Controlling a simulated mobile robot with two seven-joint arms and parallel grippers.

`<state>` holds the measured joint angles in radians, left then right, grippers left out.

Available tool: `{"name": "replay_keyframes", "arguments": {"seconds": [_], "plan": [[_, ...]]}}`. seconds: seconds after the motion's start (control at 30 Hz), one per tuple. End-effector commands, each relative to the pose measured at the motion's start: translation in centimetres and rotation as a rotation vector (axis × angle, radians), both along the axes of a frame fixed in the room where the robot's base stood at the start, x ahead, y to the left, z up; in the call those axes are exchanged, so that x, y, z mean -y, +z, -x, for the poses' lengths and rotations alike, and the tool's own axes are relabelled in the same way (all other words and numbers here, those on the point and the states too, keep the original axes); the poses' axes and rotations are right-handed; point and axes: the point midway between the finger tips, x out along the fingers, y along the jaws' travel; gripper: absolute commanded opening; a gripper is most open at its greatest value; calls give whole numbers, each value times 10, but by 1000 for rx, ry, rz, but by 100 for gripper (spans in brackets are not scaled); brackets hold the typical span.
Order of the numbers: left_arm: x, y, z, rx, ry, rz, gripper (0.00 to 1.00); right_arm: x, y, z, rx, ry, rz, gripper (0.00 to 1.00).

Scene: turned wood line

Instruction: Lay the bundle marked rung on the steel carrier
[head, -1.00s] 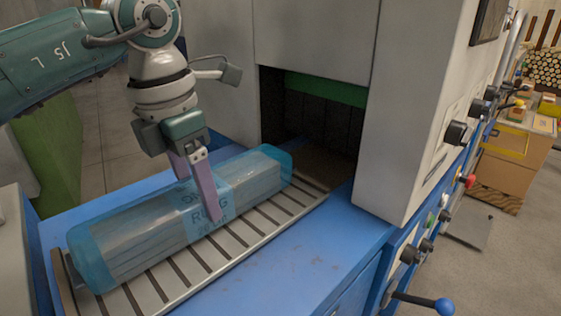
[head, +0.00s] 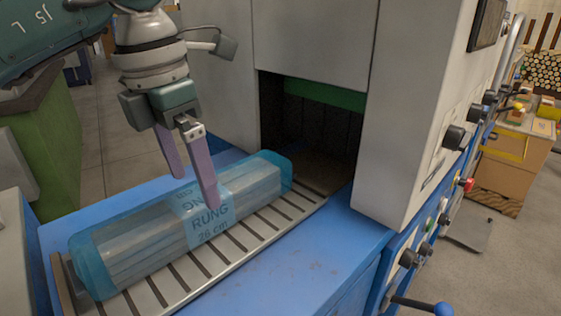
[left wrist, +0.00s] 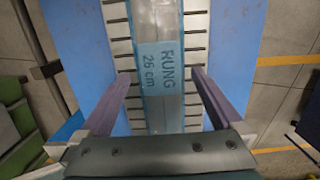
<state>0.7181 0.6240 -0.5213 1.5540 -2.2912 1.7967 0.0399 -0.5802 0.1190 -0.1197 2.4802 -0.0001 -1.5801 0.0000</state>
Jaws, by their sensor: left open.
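The bundle marked RUNG 26 cm (head: 130,247) is a long blue-wrapped pack of pale wood. It lies lengthwise on the slatted steel carrier (head: 245,238), in front of the machine's opening. My left gripper (head: 194,190) is open just above the bundle's middle, with a finger toward each long side. In the left wrist view the bundle (left wrist: 158,110) runs between the two spread fingers (left wrist: 157,80), with a gap on both sides, and the slatted carrier (left wrist: 119,50) shows beneath it. My right gripper is not in view.
The carrier sits on a blue machine bed (head: 300,260). The machine's dark opening (head: 310,125) is behind, and a grey panel with knobs (head: 410,130) stands to the right. A blue-knobbed lever (head: 443,309) sticks out at the front. A wooden crate (head: 512,165) stands farther right.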

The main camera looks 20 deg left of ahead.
Motion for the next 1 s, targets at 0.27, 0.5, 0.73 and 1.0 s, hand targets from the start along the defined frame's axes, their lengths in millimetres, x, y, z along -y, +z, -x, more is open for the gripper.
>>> {"name": "replay_keyframes", "arguments": {"seconds": [0.27, 0.5, 0.73, 1.0], "plan": [[-4, 61, 6, 3, 0, -3, 99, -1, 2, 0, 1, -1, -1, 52], [-4, 81, 9, 0, 0, -1, 99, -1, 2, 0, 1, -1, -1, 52], [-4, 82, 10, -1, 0, 0, 99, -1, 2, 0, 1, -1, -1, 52], [-1, 81, 9, 2, -5, 9, 99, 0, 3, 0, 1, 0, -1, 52]]}}
